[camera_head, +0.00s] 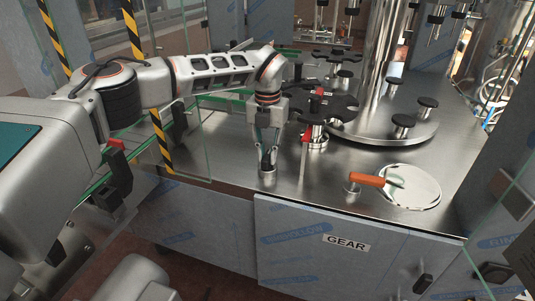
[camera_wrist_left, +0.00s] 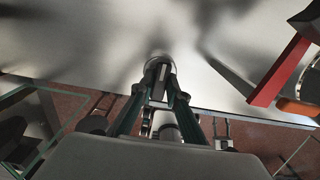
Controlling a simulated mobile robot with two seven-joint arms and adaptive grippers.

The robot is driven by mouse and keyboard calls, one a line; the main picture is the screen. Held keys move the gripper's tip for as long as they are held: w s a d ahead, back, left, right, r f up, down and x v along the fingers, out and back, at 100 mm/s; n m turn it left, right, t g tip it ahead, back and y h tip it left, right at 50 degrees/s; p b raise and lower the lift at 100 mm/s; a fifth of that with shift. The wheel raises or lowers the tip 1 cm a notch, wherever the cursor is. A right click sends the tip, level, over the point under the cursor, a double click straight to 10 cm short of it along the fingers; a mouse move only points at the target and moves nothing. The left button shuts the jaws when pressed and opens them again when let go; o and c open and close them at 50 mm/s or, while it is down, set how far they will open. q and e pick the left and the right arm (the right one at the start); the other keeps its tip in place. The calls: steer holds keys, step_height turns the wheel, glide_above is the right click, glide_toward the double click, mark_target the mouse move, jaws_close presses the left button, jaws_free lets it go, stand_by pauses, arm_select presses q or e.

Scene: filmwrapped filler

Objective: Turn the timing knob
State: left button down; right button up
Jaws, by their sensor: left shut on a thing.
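The timing knob (camera_head: 267,178) is a small metal cylinder standing on the steel machine top, left of the black star wheel. My left gripper (camera_head: 268,163) points down from above with its fingers shut on the knob. In the left wrist view the two fingers (camera_wrist_left: 160,82) converge on the knob's round end (camera_wrist_left: 161,59). The fingers hide part of the knob, so its turned angle cannot be told. My right gripper is in neither view.
A red upright piece (camera_head: 305,140) stands close right of my left gripper, below a black star wheel (camera_head: 325,103). An orange handle (camera_head: 367,180) lies by a round shiny plate (camera_head: 412,187). Glass guards (camera_head: 195,140) flank the left. A "GEAR" label (camera_head: 346,242) marks the front panel.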

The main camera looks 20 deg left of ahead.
mark_target(267, 155)
arm_select(q)
steer(key=c, duration=2)
jaws_free()
steer(key=shift+o, duration=0.2)
steer(key=shift+r, duration=0.1)
step_height(267, 155, up, 12)
